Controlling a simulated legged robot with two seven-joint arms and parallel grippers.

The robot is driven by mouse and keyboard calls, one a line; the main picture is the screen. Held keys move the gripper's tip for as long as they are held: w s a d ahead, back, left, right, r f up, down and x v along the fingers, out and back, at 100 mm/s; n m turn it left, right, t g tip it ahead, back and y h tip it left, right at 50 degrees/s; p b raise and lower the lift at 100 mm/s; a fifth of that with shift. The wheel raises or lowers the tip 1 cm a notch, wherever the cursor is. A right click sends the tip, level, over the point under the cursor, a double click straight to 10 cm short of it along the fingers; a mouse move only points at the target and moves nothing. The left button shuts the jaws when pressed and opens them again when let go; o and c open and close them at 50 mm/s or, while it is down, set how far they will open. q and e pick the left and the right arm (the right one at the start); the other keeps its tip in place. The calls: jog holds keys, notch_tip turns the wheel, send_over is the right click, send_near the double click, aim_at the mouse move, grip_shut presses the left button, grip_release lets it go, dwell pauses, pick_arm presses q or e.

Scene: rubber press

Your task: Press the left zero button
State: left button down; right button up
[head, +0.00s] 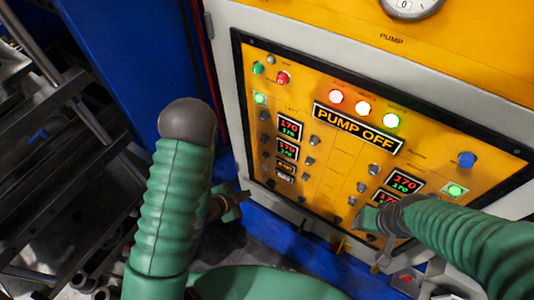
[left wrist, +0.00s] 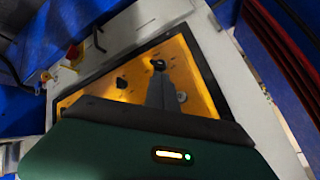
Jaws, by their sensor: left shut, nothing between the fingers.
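The orange control panel (head: 340,140) carries several buttons, knobs and displays; its small labels are unreadable, so I cannot tell which one is the left zero button. Small dark knobs (head: 266,140) run down the left column beside red and green displays (head: 289,127). My left gripper (head: 244,195) is shut and empty, near the panel's lower left corner. In the left wrist view its fingers (left wrist: 159,68) overlap the orange panel (left wrist: 190,75); contact is unclear. My right gripper (head: 358,220) is at the panel's lower edge, partly hidden.
A "PUMP OFF" sign (head: 357,127) sits below three lit lamps. A blue knob (head: 466,159) and another green-lit button (head: 455,190) are at the right. A dark metal rack (head: 75,115) stands at the left.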

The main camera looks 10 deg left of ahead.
aim_at(266, 167)
pick_arm(q)
jog(key=w+d, duration=0.2)
jog(key=w, duration=0.5)
jog(key=shift+w+d, duration=0.15)
jog(key=shift+w, duration=0.1)
pick_arm(e)
jog(key=shift+s+a+r, duration=0.35)
jog(key=shift+s+a, duration=0.2)
jog(key=shift+s, duration=0.1)
pick_arm(q)
jog(key=shift+s+d+r, duration=0.1)
jog(key=shift+d+r, duration=0.05)
jog(key=shift+d, duration=0.05)
pick_arm(e)
jog(key=shift+s+d, duration=0.15)
jog(key=shift+d, duration=0.15)
pick_arm(q)
jog(key=shift+a, duration=0.15)
pick_arm(e)
jog(key=shift+a, duration=0.2)
jog(key=shift+d, duration=0.1)
dwell(0.5)
pick_arm(q)
jog(key=shift+w+d, duration=0.2)
jog(key=shift+w, duration=0.2)
